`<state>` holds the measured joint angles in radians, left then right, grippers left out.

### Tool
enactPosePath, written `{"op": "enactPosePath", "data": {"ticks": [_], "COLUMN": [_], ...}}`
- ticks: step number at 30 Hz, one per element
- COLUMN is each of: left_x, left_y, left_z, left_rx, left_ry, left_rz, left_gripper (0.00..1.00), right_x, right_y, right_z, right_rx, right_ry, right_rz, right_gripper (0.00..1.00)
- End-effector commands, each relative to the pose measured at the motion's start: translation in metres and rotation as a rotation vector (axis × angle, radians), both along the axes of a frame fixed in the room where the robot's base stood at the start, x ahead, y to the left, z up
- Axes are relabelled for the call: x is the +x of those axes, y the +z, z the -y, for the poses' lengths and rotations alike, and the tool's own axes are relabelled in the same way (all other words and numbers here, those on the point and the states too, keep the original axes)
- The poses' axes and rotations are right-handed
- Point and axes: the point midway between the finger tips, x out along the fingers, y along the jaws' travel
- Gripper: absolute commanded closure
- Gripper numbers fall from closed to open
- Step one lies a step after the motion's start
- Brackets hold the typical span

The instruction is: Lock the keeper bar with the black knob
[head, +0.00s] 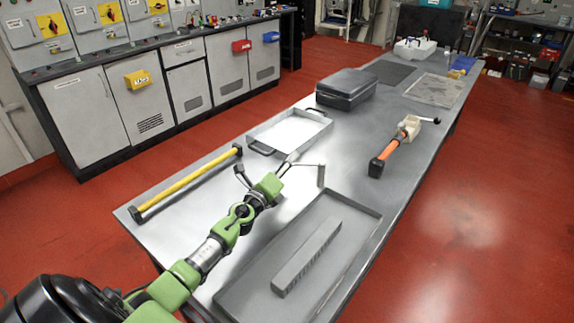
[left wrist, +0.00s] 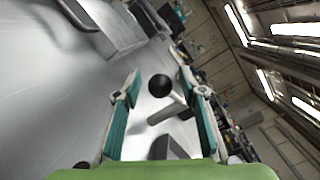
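My left gripper (head: 264,168) is open above the metal table, its two fingers spread. In the left wrist view, a round black knob (left wrist: 160,85) shows in the gap between the teal finger pads. No contact with either pad is clear, and I cannot tell how deep it sits between them. A grey metal bar (left wrist: 168,112) shows just below the knob. In the head view, a thin grey bar (head: 304,165) with an upright end piece (head: 320,177) stands just right of the gripper; the knob cannot be made out there. My right gripper is in neither view.
A recessed tray (head: 366,246) with a long grey block (head: 306,257) lies near. A yellow bar (head: 188,183) lies left, a white tray (head: 290,133) and dark case (head: 346,86) behind. An orange-handled tool (head: 389,157) lies right. Cabinets (head: 90,112) line the left wall.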

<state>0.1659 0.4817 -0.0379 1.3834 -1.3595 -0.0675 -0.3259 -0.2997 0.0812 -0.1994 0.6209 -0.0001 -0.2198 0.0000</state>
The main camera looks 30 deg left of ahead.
Motion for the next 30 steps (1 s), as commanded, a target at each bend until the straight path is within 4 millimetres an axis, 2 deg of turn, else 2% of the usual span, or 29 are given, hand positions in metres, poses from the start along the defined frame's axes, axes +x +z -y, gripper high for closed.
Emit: {"op": "enactPosePath", "data": {"ticks": [5,6,10,20,30], "left_x": [0.0,0.0,0.0,-0.003,-0.016], "left_y": [0.0,0.0,0.0,0.001,0.001], "left_z": [0.0,0.0,0.0,0.003,0.02], "left_rx": [0.0,0.0,0.0,-0.001,-0.007], "left_ry": [-0.001,-0.001,-0.001,0.023,0.206], "left_rz": [-0.001,-0.001,-0.001,-0.001,-0.002], "left_gripper": [0.62,0.67,1.0,1.0,1.0], "right_x": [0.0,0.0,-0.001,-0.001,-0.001], "right_y": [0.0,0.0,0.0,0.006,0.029], "right_z": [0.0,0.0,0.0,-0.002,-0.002], "right_rx": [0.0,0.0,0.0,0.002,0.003], "right_ry": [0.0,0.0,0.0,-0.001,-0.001], "right_rz": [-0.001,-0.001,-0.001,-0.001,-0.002], "right_gripper": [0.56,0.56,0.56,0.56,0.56]}}
